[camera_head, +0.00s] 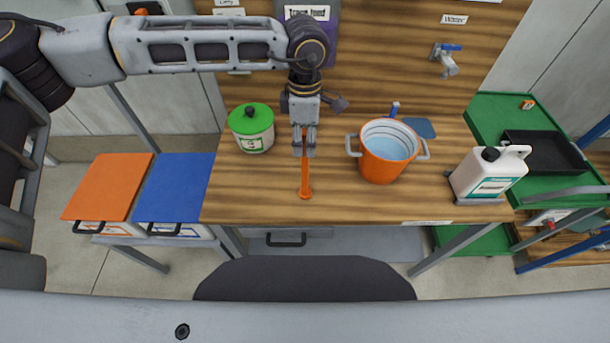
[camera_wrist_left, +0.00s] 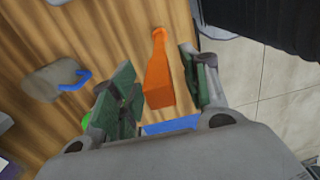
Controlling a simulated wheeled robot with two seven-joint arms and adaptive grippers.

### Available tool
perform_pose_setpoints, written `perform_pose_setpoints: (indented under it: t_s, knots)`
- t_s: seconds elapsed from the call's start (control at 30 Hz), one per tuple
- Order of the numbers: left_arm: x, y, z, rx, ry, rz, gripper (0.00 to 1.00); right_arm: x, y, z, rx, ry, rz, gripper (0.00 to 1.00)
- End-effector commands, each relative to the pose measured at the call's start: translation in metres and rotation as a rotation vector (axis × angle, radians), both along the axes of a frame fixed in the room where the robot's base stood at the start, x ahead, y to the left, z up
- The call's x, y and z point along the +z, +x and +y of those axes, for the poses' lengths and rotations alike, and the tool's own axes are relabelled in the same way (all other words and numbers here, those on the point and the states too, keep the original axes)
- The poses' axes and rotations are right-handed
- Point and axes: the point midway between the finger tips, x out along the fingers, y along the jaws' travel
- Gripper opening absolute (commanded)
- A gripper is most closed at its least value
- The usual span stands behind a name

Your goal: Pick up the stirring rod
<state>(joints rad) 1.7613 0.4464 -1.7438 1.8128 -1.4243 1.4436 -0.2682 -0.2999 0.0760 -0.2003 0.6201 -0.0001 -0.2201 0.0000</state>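The orange stirring rod (camera_head: 305,181) shows in the head view on the wooden bench, between the green-lidded jar and the orange bucket. Its knobbed end points to the front edge. Its upper part is hidden behind my left gripper (camera_head: 304,151), which points down over it. In the left wrist view the orange rod (camera_wrist_left: 158,70) shows between the two green-padded fingers of the left gripper (camera_wrist_left: 160,88), with gaps on both sides. The left gripper is open. My right gripper is in neither view.
The green-lidded jar (camera_head: 252,130) stands close left of the gripper. The orange bucket (camera_head: 383,158) with pale liquid stands to the right, and a white jug (camera_head: 487,175) farther right. Orange (camera_head: 108,187) and blue (camera_head: 174,188) lidded bins are left of the bench.

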Motion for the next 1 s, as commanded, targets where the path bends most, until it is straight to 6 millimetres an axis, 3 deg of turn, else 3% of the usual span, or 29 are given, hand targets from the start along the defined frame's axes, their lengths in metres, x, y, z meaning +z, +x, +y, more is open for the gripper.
perform_pose_setpoints:
  t_s: [0.03, 0.33, 0.77, 1.0]
  knots:
    - [0.0, 0.0, 0.0, 0.0, 0.0, 0.0, 0.37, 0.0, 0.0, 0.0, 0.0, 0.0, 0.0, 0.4]
    - [0.0, 0.0, 0.0, 0.0, 0.0, 0.0, 0.0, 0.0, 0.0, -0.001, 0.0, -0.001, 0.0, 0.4]
    - [0.002, 0.0, 0.0, 0.0, 0.0, -0.001, 0.0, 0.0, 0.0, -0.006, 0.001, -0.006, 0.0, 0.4]
    - [0.017, 0.001, 0.0, 0.001, -0.001, -0.003, 0.0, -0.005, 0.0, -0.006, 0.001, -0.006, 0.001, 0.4]
